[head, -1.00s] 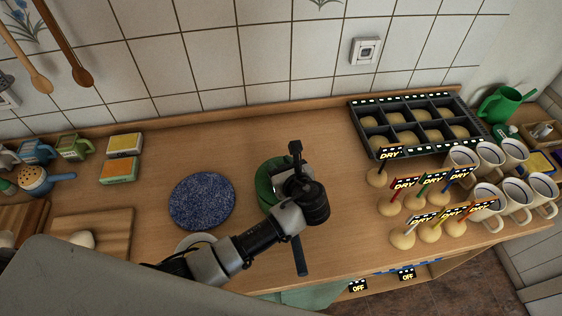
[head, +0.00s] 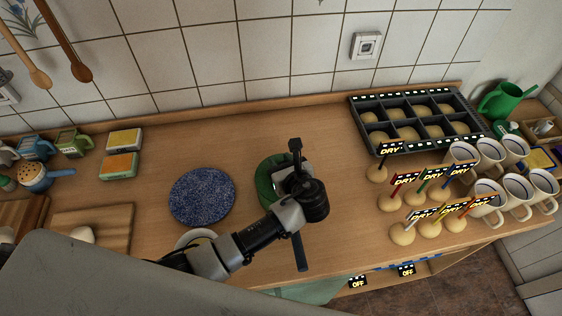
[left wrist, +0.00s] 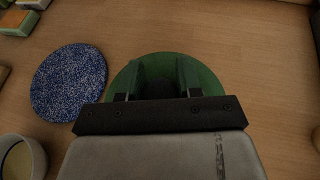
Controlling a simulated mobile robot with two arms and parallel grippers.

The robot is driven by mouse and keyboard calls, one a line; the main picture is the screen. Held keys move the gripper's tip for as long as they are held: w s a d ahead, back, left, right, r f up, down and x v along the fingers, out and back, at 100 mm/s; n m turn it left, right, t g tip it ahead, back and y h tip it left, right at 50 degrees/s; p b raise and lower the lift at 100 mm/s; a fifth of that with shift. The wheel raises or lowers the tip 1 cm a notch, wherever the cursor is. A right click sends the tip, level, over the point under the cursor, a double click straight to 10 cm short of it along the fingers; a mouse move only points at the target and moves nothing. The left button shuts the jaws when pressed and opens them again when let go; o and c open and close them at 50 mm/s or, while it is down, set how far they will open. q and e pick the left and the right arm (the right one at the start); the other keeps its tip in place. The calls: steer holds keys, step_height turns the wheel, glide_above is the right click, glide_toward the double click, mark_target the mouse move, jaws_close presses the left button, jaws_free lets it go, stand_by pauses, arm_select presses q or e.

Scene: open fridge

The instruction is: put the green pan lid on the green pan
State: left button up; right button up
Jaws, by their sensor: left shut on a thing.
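A round green piece of cookware (head: 264,184) stands on the counter under my left gripper (head: 285,180). In the left wrist view the green disc (left wrist: 160,60) spreads out behind the two fingers. My left gripper (left wrist: 160,88) is shut on a dark part at the disc's middle, which looks like the knob of the green pan lid. The lid and the green pan cannot be told apart here, nor whether they touch. A dark bar (head: 300,253) sticks out toward the counter's front edge and may be the pan's handle. My right gripper is not in view.
A blue speckled round plate (head: 202,197) lies left of the green cookware. A pale cup (left wrist: 20,160) stands near it, partly under my arm. Several dough-coloured balls with labels (head: 402,233), white mugs (head: 487,198) and a black tray (head: 376,154) fill the right side. The counter behind is clear.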

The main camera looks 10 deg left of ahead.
arm_select(q)
steer(key=shift+f, duration=0.4)
steer(key=o, duration=1.1)
steer(key=shift+b+v, duration=1.15)
steer(key=shift+v, duration=4.35)
